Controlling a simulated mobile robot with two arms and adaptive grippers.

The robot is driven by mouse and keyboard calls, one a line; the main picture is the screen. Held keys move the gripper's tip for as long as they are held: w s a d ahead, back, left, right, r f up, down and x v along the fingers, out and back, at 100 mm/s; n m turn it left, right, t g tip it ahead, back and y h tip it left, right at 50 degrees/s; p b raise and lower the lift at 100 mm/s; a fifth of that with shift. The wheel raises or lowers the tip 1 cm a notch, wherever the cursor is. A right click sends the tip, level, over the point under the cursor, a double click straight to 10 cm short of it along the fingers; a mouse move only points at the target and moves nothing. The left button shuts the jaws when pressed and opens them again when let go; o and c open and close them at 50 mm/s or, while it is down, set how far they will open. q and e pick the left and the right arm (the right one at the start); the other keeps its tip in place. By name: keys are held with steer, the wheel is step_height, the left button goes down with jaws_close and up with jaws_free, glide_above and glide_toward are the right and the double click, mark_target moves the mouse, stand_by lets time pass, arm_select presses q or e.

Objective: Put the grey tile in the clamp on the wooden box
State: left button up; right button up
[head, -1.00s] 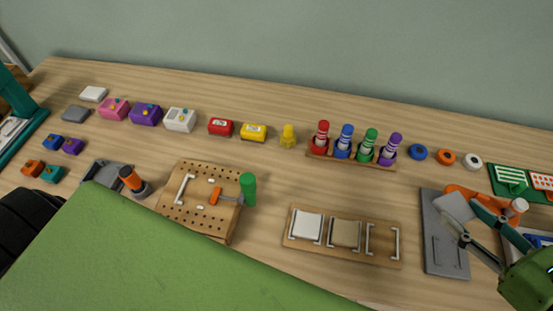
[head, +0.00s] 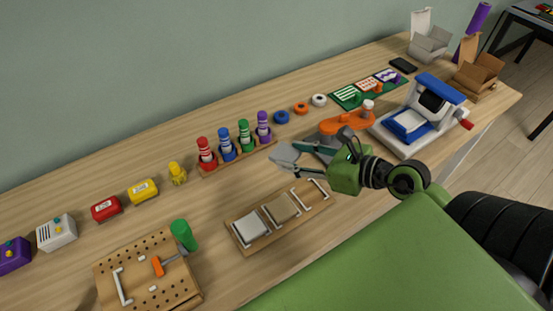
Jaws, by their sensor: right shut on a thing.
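My right gripper (head: 300,163) is shut on the grey tile (head: 284,156) and holds it by one edge, in the air behind the slotted wooden tray. The wooden box (head: 180,284) with a pegboard-like holed top is at the lower left, cut by the bottom edge. On it is what looks like the clamp: a white bar (head: 122,287), an orange jaw (head: 158,265) and a rod with a green handle (head: 183,235). Nothing lies between bar and jaw except small white pieces. My left gripper is out of view.
A rack with coloured ring posts (head: 245,138) stands behind. An orange arm on a grey base (head: 347,122) is behind my gripper. Bare table lies between tray and box.

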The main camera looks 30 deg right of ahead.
mark_target(283, 153)
steer(key=w+f, duration=0.4)
steer(key=w+d+f, duration=0.1)
steer(key=w+f, duration=0.1)
steer(key=w, duration=0.1)
steer(key=shift+f+b, duration=0.1)
steer(key=shift+b, duration=0.2)
steer(key=shift+w+f, duration=0.5)
step_height(283, 153, down, 3)
steer(key=shift+f+b, duration=0.1)
steer(key=shift+b, duration=0.2)
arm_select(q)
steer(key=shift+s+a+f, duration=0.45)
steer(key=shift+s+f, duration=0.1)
arm_select(e)
steer(key=shift+f, duration=0.1)
steer(key=o, duration=1.1)
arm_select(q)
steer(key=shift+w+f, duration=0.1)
